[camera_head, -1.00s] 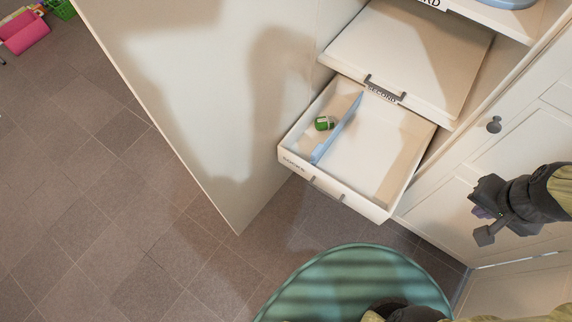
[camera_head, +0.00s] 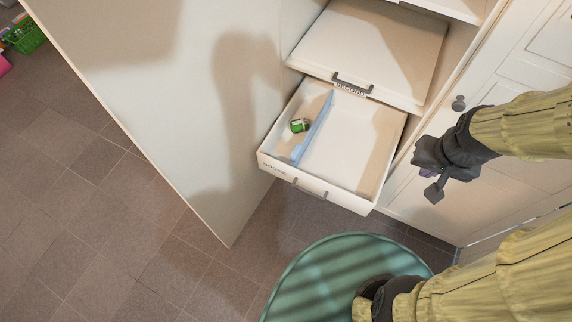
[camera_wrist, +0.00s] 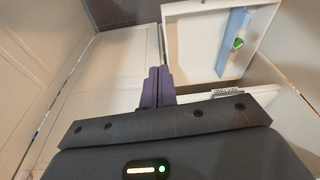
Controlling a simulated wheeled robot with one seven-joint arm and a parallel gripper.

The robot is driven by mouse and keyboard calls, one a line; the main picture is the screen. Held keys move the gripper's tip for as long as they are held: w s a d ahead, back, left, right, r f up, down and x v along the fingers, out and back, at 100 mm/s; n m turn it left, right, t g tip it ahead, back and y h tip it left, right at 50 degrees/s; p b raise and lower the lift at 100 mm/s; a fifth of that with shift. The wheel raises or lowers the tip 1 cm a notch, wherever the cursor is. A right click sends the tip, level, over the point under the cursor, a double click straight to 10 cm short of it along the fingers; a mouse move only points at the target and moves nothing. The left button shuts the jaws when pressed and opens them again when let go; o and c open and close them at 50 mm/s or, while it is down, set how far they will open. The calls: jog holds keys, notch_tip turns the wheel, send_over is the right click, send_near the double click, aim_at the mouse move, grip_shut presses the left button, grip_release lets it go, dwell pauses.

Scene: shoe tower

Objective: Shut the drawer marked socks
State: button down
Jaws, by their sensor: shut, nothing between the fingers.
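The drawer marked socks (camera_head: 278,170) is the lowest one in the white cabinet and stands pulled out. Its front has a dark bar handle (camera_head: 310,187). A blue divider (camera_head: 314,132) runs through it, with a small green object (camera_head: 300,125) on the left side. In the wrist view the open drawer (camera_wrist: 200,40) shows at the upper right, beyond the fingers. My gripper (camera_head: 430,172) is to the right of the drawer, in front of the cabinet door, apart from the drawer. In the wrist view its purple fingers (camera_wrist: 157,82) are together and empty.
The drawer marked second (camera_head: 370,50) sits above. A white door with a round knob (camera_head: 458,103) is behind my gripper. A green round striped piece (camera_head: 345,275) lies on the floor in front.

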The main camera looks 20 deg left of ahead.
aim_at(291, 158)
jog(key=a+f+n+h+b, duration=0.35)
jog(key=f+n+b, duration=0.2)
jog(key=f, duration=0.35)
jog(key=w+a+f+n+h+b, duration=0.1)
jog(key=a+f+n+h+b, duration=0.2)
jog(key=a+f+n+b, duration=0.35)
jog(key=a+f+n+h+b, duration=0.35)
jog(key=f+n, duration=0.25)
jog(key=f, duration=0.5)
jog(key=s+a+f+n+t+y+b, duration=0.1)
jog(key=a+f+n+t+y+b, duration=0.2)
jog(key=a+f+n+t, duration=0.2)
jog(key=s+a+f+n+t+y+b, duration=0.2)
jog(key=a+f+n+t+y+b, duration=0.1)
jog(key=a, duration=0.7)
jog(key=s+a+f+n+t+y+b, duration=0.2)
jog(key=a+f+n+t+b, duration=0.2)
jog(key=a+f+n+t, duration=0.2)
jog(key=a+n+t, duration=0.1)
jog(key=a+n, duration=0.1)
jog(key=n, duration=0.1)
jog(key=shift+a+f+y, duration=0.15)
jog(key=shift+f+y, duration=0.25)
jog(key=shift+w, duration=0.15)
jog(key=w, duration=0.4)
jog(key=w+b, duration=0.1)
jog(key=w, duration=0.4)
jog(key=w+d+b, duration=0.1)
jog(key=w, duration=0.3)
jog(key=shift+w, duration=0.45)
